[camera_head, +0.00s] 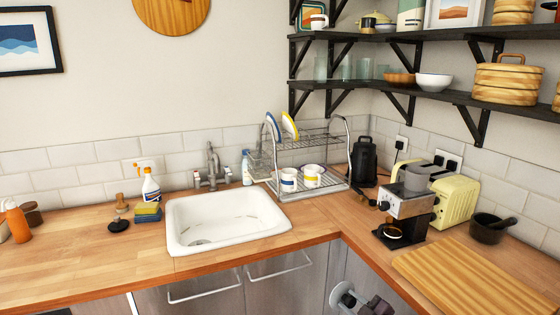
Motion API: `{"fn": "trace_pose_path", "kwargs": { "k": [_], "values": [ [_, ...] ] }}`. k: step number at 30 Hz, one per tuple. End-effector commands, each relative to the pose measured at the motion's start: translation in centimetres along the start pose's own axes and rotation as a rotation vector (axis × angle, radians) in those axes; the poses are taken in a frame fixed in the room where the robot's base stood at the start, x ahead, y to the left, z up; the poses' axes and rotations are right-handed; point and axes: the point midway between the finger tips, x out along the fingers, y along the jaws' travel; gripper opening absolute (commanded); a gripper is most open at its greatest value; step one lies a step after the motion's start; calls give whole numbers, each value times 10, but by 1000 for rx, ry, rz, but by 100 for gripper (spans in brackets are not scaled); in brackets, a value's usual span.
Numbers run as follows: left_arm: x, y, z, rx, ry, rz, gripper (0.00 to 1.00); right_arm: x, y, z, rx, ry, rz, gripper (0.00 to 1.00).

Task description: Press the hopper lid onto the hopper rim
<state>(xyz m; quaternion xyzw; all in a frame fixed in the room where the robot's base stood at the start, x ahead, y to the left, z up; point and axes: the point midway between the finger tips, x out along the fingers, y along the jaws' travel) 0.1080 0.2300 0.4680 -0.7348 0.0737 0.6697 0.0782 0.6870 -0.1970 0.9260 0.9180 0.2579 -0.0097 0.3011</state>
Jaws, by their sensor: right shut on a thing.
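The coffee machine (405,208) stands on the right-hand counter, with a silver front and black base. My right gripper (378,308) shows at the bottom edge, in front of the cabinets and below the counter top, well apart from the machine. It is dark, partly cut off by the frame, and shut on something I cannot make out. I cannot identify the hopper lid for certain. My left gripper is not in view.
A yellow toaster (458,200) stands close behind the machine. Shelves (440,92) hang above.

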Motion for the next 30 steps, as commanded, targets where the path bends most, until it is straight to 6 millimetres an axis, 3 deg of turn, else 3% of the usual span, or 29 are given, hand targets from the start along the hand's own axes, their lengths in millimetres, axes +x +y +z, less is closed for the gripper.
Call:
{"fn": "trace_pose_path", "kwargs": {
  "k": [21, 30],
  "values": [
    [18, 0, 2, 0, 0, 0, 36, -21, -97, 106, 181, -211, -44, 3],
    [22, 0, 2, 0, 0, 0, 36, -32, -124, 134, 228, -274, -54, 3]
  ]
}}
